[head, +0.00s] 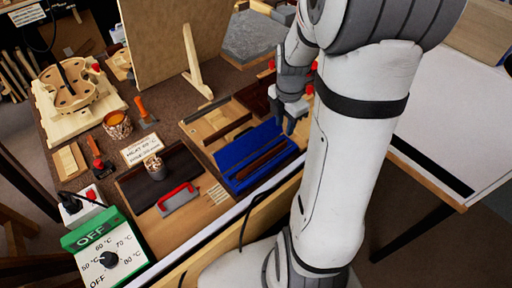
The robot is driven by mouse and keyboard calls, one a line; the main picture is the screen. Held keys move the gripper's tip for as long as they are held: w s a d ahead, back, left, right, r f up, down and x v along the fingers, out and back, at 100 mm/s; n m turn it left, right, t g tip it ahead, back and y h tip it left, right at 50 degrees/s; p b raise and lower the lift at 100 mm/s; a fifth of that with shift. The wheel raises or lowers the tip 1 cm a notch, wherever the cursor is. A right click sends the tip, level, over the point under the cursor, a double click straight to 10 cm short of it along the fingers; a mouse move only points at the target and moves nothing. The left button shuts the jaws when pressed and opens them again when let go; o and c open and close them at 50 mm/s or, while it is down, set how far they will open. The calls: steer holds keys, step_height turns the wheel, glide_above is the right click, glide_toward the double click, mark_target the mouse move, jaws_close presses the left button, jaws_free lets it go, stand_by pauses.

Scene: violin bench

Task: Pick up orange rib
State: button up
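I cannot clearly make out an orange rib. A long reddish-brown strip (262,161) lies in the blue tray (232,158) on the bench, and I cannot tell whether it is the rib. My gripper (285,122) hangs over the back right part of the bench, just behind the blue tray. Its dark fingers look apart with nothing visible between them. My arm hides the bench's right side.
A wooden tray (205,129) sits behind the blue tray. A white-and-green control box (112,258) is at the near left. An upright board (165,40) stands at the back.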

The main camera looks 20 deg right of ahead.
mark_target(284, 143)
steer(key=shift+n, duration=0.4)
steer(key=f, duration=0.6)
steer(key=w+d+f, duration=0.1)
steer(key=f, duration=0.2)
steer(key=shift+b, duration=0.3)
jaws_close()
